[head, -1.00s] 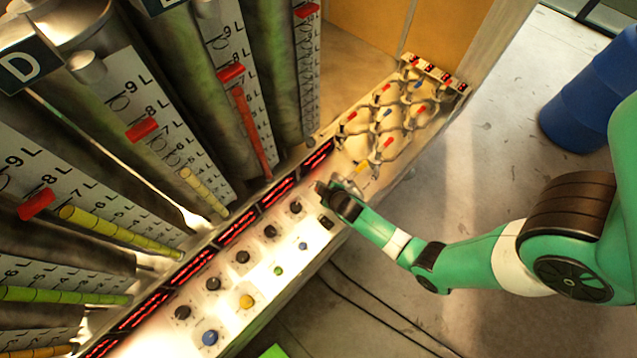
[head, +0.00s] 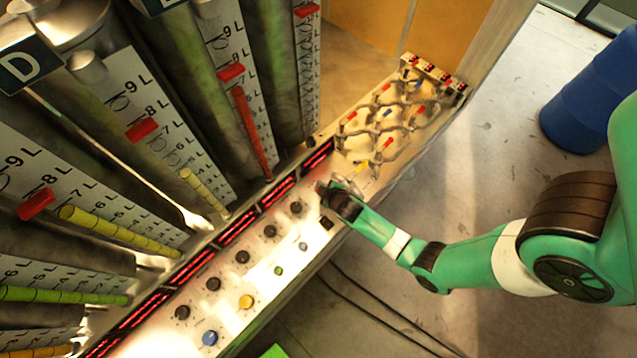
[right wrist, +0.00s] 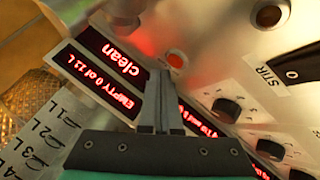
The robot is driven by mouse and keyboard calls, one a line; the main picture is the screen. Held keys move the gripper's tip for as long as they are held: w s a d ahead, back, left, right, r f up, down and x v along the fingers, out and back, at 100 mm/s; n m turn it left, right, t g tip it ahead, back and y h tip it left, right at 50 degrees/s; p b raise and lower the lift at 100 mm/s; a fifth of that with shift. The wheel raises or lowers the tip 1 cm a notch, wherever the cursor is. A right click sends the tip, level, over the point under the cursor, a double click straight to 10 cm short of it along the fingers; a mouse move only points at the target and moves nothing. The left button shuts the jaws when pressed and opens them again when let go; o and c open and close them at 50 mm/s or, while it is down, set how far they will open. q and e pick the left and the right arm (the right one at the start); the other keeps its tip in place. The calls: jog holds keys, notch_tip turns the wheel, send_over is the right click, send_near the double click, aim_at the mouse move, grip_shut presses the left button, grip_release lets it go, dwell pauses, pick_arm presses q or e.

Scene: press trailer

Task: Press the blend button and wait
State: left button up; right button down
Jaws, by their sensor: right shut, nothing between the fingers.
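The control panel (head: 262,255) runs diagonally across the head view, with knobs and coloured buttons. My right gripper (head: 322,187) is shut and empty at the panel's upper right end. In the right wrist view its closed fingertips (right wrist: 157,74) are close to a lit round red-orange button (right wrist: 176,60). I cannot tell whether they touch it. No blend label is readable, so I cannot tell which button is the blend button. My left gripper is not in view.
Several black knobs (right wrist: 226,109) line the panel. Tall scaled tanks (head: 215,90) stand on the left. A pipe lattice with coloured handles (head: 388,113) lies beyond the gripper. A blue barrel (head: 590,95) stands at right.

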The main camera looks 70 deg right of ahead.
dwell(0.7)
jog(key=shift+f+b, duration=0.4)
jog(key=shift+f+b, duration=0.35)
jog(key=shift+f, duration=0.05)
dwell(0.4)
jog(key=shift+r, duration=0.15)
jog(key=shift+r+p, duration=0.65)
jog(key=shift+p, duration=0.15)
notch_tip(320, 180, up, 5)
jog(key=p, duration=0.4)
jog(key=shift+p, duration=0.4)
